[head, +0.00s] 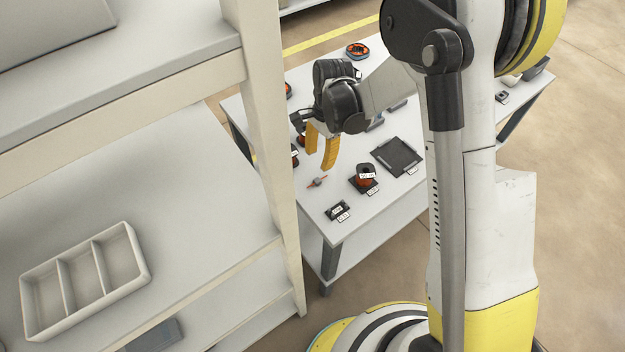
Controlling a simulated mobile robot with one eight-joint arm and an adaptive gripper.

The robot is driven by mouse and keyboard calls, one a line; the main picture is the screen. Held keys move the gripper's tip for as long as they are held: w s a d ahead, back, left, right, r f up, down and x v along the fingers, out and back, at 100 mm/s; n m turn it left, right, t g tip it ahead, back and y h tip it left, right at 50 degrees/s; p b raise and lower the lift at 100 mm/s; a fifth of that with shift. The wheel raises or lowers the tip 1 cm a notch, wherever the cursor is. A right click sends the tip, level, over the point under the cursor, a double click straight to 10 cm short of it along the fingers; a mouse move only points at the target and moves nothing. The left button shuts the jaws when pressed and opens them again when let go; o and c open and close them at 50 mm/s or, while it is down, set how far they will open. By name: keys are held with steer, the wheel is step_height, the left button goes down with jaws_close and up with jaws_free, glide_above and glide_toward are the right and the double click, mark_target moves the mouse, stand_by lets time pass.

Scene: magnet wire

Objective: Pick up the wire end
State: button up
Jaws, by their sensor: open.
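A small grey piece with orange-red ends (317,182) lies on the white table near its left edge; it looks like the wire end, but it is too small to be sure. My gripper (320,162) has two yellow fingers pointing down, spread apart with nothing seen between them. In the picture the fingertips are just above the small piece and appear apart from it. A spool of copper-red wire with a dark top (364,178) stands to the right of the piece. Whether a wire joins them cannot be told.
A black tray (397,157) and small labelled dark parts (338,211) lie on the white table (307,222). An orange and dark ring (357,50) is at the far end. A shelf post (268,130) stands close left of the table. A divided white bin (84,280) sits on the shelf.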

steer(key=b, duration=0.2)
glide_above(318, 180)
steer(key=f, duration=0.5)
steer(key=shift+w+a+f, duration=0.1)
steer(key=shift+w, duration=0.2)
steer(key=f+b, duration=0.2)
steer(key=f, duration=0.3)
steer(key=shift+s+f, duration=0.15)
steer(key=shift+s, duration=0.05)
steer(key=shift+c, duration=0.5)
steer(key=c, duration=0.8)
